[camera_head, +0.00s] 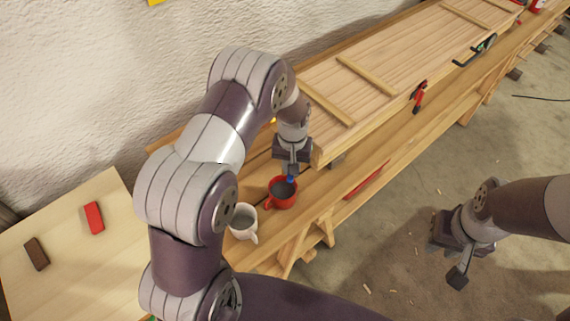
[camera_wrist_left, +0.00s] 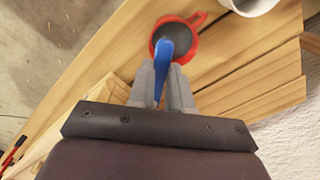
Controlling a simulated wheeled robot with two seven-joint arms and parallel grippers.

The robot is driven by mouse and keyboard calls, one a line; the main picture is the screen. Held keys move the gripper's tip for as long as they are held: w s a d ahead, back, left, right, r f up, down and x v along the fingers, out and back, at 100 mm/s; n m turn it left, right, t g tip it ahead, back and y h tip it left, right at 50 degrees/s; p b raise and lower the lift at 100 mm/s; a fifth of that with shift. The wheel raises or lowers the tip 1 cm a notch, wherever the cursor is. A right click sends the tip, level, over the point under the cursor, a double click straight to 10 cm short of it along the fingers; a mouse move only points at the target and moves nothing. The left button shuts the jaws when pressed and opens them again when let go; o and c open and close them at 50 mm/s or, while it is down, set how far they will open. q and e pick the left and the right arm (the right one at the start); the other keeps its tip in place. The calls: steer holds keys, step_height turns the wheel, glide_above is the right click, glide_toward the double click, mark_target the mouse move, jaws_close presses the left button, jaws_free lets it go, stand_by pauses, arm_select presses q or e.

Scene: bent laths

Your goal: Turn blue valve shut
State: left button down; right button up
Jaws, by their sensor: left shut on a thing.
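The blue valve (camera_head: 291,179) shows as a small blue piece under my left gripper (camera_head: 291,170) in the head view. In the left wrist view its curved blue handle (camera_wrist_left: 176,42) runs up from between the fingers of my left gripper (camera_wrist_left: 166,92), which is shut on it. The rest of the valve is hidden behind the gripper. A red mug (camera_head: 283,192) with dark contents stands just below the blue handle; it also shows in the left wrist view (camera_wrist_left: 190,62). My right gripper (camera_head: 447,262) is open and empty above the floor at the right.
A white mug (camera_head: 243,222) stands next to the red mug on the bench. A long wooden box (camera_head: 385,62) with clamps (camera_head: 418,96) lies just behind. A pale table (camera_head: 65,235) at left holds a red block (camera_head: 94,217) and a brown block (camera_head: 36,253).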

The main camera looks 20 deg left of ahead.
arm_select(q)
steer(key=shift+w+d+r+n+b, duration=0.1)
steer(key=shift+w+d+n+b, duration=0.3)
steer(key=shift+n, duration=1.25)
steer(key=shift+w+d+f+n+b, duration=0.1)
steer(key=shift+w+d+n, duration=0.5)
steer(key=shift+n, duration=1)
steer(key=shift+w+d+r+n+b, duration=0.1)
steer(key=shift+w+d+n+b, duration=0.15)
steer(key=shift+d+n, duration=0.95)
steer(key=shift+w+a+n, duration=0.1)
steer(key=shift+a+n, duration=0.3)
steer(key=shift+n, duration=0.25)
steer(key=c, duration=1)
jaws_free()
steer(key=shift+c, duration=0.2)
step_height(320, 180, up, 13)
steer(key=p, duration=0.9)
steer(key=shift+p, duration=0.4)
